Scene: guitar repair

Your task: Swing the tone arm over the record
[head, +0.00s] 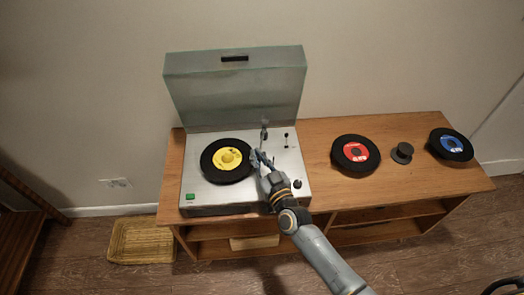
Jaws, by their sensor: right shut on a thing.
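The turntable (210,201) stands on the left half of a wooden cabinet with its lid (235,85) raised. A black record with a yellow label (228,159) lies on its platter. The tone arm's pivot (265,126) shows at the back right of the deck, and the tone arm runs forward from there. My right gripper (258,158) is at the record's right edge, shut on the tone arm. The gripper hides the front part of the tone arm.
To the right on the cabinet (318,125) lie a record with a red label (356,153), a small dark round piece (402,152) and a record with a blue label (451,143). A woven mat (142,240) lies on the floor at left.

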